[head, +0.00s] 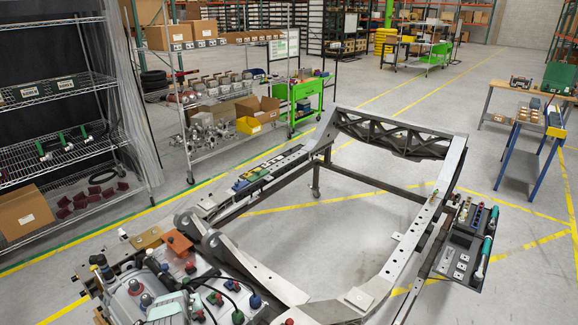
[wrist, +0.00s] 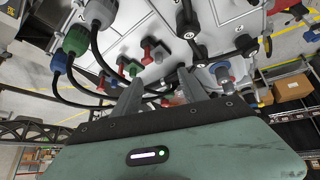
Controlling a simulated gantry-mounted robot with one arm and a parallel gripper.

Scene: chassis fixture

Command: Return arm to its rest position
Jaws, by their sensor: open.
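My gripper (wrist: 155,88) shows in the wrist view, its two grey fingers spread apart with nothing held between them. Beyond the fingertips is a pale panel (wrist: 228,12) with red, blue and green connectors and black cables. A red connector (wrist: 148,52) lies just past the gap between the fingers; I cannot tell whether the fingers touch anything. In the head view, the grey chassis frame (head: 420,225) fills the middle and right. The connector unit (head: 130,285) is at the lower left; I cannot clearly make out my gripper there.
A tool tray (head: 462,258) is on the frame's right side, and small parts (head: 255,178) lie along its left rail. A wire shelf (head: 50,150) stands at left, a green cart (head: 300,100) behind, and a blue-legged table (head: 530,140) at right. Open floor lies between.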

